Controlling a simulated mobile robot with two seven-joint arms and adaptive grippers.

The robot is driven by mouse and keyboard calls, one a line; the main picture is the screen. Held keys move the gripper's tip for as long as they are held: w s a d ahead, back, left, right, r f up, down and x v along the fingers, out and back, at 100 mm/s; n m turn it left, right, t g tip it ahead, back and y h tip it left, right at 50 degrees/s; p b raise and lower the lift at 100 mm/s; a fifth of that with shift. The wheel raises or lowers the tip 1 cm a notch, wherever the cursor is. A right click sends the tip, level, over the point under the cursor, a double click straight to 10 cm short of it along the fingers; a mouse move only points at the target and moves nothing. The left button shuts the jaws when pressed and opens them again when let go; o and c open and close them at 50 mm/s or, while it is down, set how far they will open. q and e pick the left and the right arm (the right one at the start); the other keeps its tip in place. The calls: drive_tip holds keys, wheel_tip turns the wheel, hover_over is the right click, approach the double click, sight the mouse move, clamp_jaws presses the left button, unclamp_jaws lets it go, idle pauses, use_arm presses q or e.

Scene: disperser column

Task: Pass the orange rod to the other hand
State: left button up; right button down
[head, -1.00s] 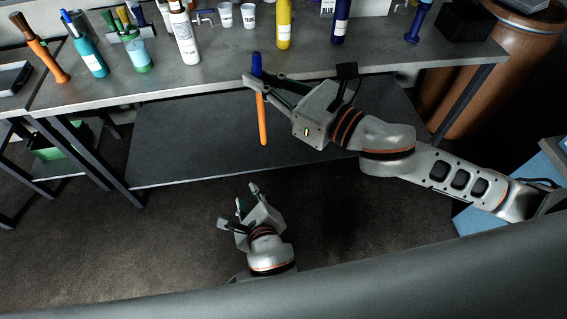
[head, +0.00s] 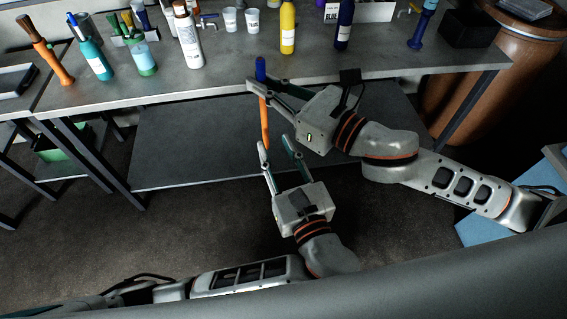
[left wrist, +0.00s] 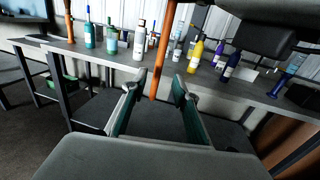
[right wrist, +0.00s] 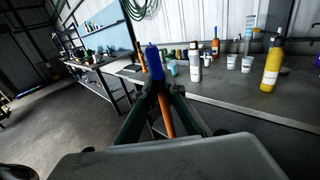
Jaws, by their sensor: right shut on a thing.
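The orange rod (head: 264,120) has a blue end (head: 261,68) and hangs nearly upright in front of the bench edge. My right gripper (head: 264,86) is shut on it near the blue end; the right wrist view shows the rod (right wrist: 164,108) between the fingers. My left gripper (head: 276,145) is below, fingers apart and pointing up toward the rod's lower end. In the left wrist view the rod's lower end (left wrist: 161,75) shows between the open fingers (left wrist: 155,92), with gaps on both sides. Whether it lies fully between the fingertips in depth is hard to tell.
The bench (head: 180,85) behind carries bottles, including a white one (head: 187,40) and a yellow one (head: 288,28), and white cups (head: 252,20). A lower shelf (head: 190,150) lies beneath. A brown barrel (head: 520,50) stands at right.

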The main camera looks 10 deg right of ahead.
sight(267, 130)
use_arm(q)
drive_tip(key=w, duration=0.3)
drive_tip(key=w+a, duration=0.1)
drive_tip(key=w, duration=0.2)
drive_tip(key=shift+w+a, duration=0.15)
drive_tip(key=shift+w, duration=0.2)
clamp_jaws()
use_arm(e)
drive_tip(key=c, duration=2)
unclamp_jaws()
drive_tip(key=shift+c, duration=0.2)
